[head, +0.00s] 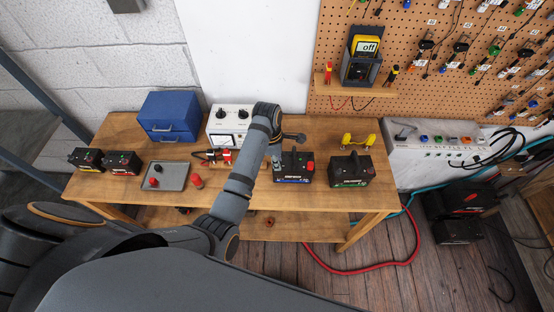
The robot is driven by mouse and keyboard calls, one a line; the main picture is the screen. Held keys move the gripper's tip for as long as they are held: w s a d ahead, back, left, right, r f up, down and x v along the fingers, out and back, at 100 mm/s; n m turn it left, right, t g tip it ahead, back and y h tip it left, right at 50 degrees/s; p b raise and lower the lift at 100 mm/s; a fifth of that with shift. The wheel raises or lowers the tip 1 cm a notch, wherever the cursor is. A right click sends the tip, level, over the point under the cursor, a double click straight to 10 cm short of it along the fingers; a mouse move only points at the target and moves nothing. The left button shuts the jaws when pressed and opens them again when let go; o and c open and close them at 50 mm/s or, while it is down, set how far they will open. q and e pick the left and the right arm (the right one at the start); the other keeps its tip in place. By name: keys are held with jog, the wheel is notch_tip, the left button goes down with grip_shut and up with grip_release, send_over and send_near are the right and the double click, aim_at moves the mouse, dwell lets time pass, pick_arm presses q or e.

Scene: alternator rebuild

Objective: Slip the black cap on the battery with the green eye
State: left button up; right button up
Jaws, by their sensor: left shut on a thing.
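My left gripper (276,157) reaches over the bench and points down at the left end of the battery with the blue label (293,179). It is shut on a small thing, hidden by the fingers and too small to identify. That battery shows a red part at its right end. Two smaller batteries, one with yellow (87,158) and one with red (122,163), stand at the left. No green eye can be made out.
A small red piece (197,181) lies right of the tray on the wooden bench (235,203). A blue box (168,115) and a white meter box (229,119) stand behind. A grey-white panel (425,158) adjoins the bench at right. A red hose (372,270) lies on the floor.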

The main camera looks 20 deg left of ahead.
pick_arm(q)
jog(key=o, duration=0.8)
jog(key=r, duration=0.5)
jog(key=a+r, duration=0.1)
jog(key=r, duration=0.1)
jog(key=shift+s+r, duration=0.15)
jog(key=shift+r, duration=0.1)
jog(key=shift+f, duration=0.1)
